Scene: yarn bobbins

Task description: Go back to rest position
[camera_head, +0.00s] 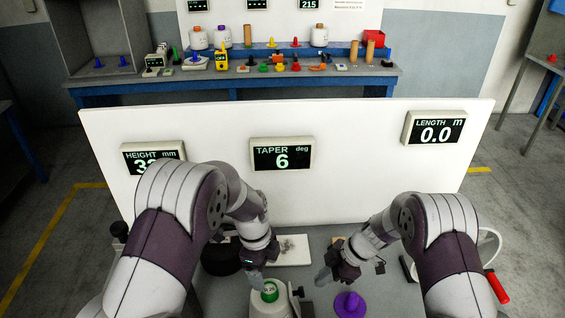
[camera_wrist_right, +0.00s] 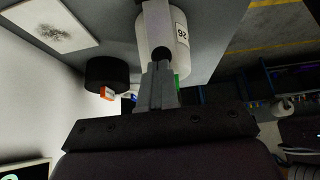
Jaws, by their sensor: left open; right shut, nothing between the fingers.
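My left gripper (camera_head: 257,283) is open, just above and beside a white bobbin (camera_head: 270,303) with a green top; whether it touches the bobbin is unclear. My right gripper (camera_head: 324,277) is shut and empty, above the table between that bobbin and a purple cone (camera_head: 350,304). In the right wrist view, my right gripper's fingers (camera_wrist_right: 158,82) are closed together. A white bobbin (camera_wrist_right: 172,36) labelled 26 shows beyond them, partly covered by the fingers. My forearms hide part of the table.
A white panel (camera_head: 360,150) with height, taper and length displays stands behind the table (camera_head: 225,292). A black round object (camera_head: 220,260) and a white plate (camera_head: 293,251) lie near it. A red-handled tool (camera_head: 497,287) is at right. A back bench holds several bobbins and cones.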

